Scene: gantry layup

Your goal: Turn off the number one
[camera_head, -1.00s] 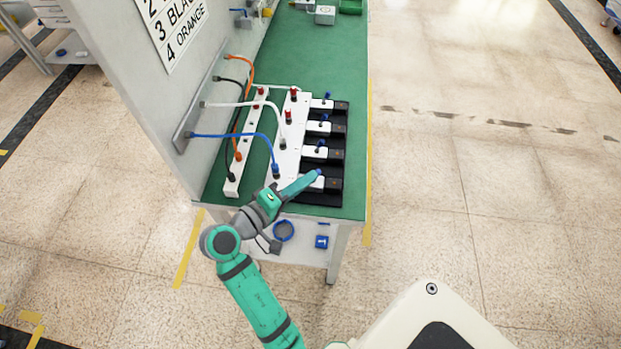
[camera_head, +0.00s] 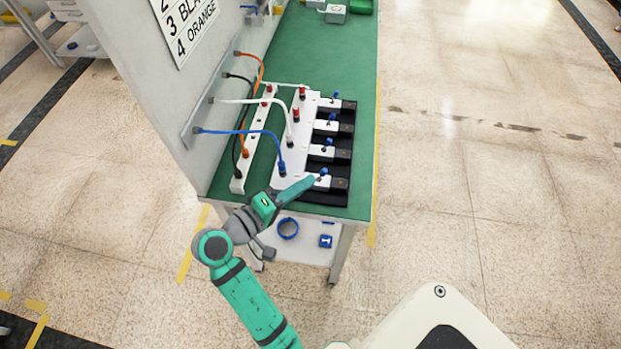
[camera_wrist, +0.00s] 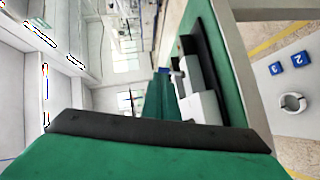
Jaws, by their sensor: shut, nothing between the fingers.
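In the head view, a row of several white switch units with blue levers sits on a black base (camera_head: 341,196) on the green bench. The nearest unit (camera_head: 325,185) has its blue lever (camera_head: 323,172) just beyond the tip of my gripper (camera_head: 312,180). The gripper is shut and empty; I cannot tell whether it touches the lever. The other levers (camera_head: 328,142) stand farther back. In the wrist view, my green gripper (camera_wrist: 160,98) points along the pale switch units (camera_wrist: 196,92). The sign (camera_head: 186,25) shows 3 BLACK and 4 ORANGE; its upper lines are cut off.
Blue (camera_head: 240,132), white, black and orange cables run from the wall panel to white strips on the bench (camera_head: 345,60). The floor to the right is clear.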

